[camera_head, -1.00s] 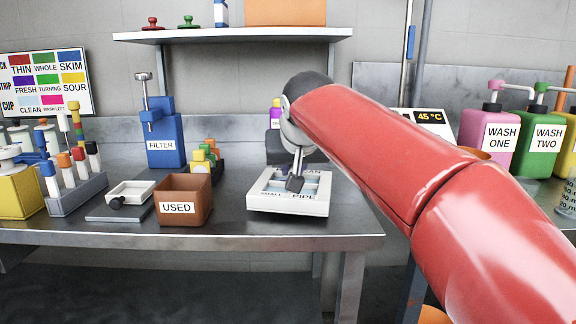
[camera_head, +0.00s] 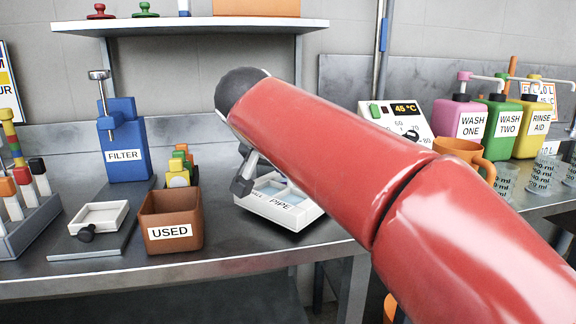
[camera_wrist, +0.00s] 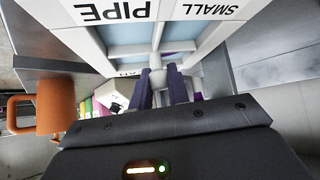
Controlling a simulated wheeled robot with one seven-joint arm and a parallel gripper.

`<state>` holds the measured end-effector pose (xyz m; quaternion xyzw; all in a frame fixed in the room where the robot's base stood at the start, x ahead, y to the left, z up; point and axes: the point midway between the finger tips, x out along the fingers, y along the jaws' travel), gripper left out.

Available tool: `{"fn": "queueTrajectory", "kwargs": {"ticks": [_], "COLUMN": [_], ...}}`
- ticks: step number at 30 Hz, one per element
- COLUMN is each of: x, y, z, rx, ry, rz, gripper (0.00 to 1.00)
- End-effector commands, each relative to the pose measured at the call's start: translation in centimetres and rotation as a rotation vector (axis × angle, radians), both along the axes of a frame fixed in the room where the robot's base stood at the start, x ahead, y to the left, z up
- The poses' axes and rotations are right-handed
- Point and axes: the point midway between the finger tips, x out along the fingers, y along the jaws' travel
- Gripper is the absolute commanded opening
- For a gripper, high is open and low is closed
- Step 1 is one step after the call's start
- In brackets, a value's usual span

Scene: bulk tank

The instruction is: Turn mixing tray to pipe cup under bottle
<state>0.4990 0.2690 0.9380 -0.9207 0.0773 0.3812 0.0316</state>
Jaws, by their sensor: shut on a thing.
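The mixing tray (camera_head: 292,211) is a white, shallow square tray with pale blue wells. It sits on the bench right of the USED box, turned at an angle, with PIPE on its near rim. In the wrist view, the tray (camera_wrist: 97,38) fills the top, with PIPE and SMALL reading upside down and another label partly hidden. My gripper (camera_head: 243,183) is at the tray's left side, partly hidden by my red arm. In the wrist view, my gripper (camera_wrist: 161,82) is shut on a small grey post at the tray's middle. I cannot make out the bottle.
The brown USED box (camera_head: 172,212) and blue FILTER stand (camera_head: 124,145) are left of the tray. A small white dish (camera_head: 98,216) is farther left. An orange mug (camera_head: 468,155) and WASH bottles (camera_head: 458,118) stand right, beyond my arm.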

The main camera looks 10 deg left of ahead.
Motion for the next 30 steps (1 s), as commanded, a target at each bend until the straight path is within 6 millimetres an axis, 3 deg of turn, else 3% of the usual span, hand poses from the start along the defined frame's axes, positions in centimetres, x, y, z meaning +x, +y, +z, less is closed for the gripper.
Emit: {"fn": "queueTrajectory", "kwargs": {"ticks": [17, 18, 23, 30], "x": [-0.06, -0.06, -0.04, -0.01], "y": [0.05, 0.05, 0.04, 0.04], "z": [0.07, 0.08, 0.06, 0.05], "rx": [0.003, 0.003, 0.002, 0.002], "ry": [0.000, 0.000, 0.000, 0.000], "rz": [-0.035, -0.035, -0.035, -0.035], "gripper": [0.00, 0.19, 0.39, 0.39]}}
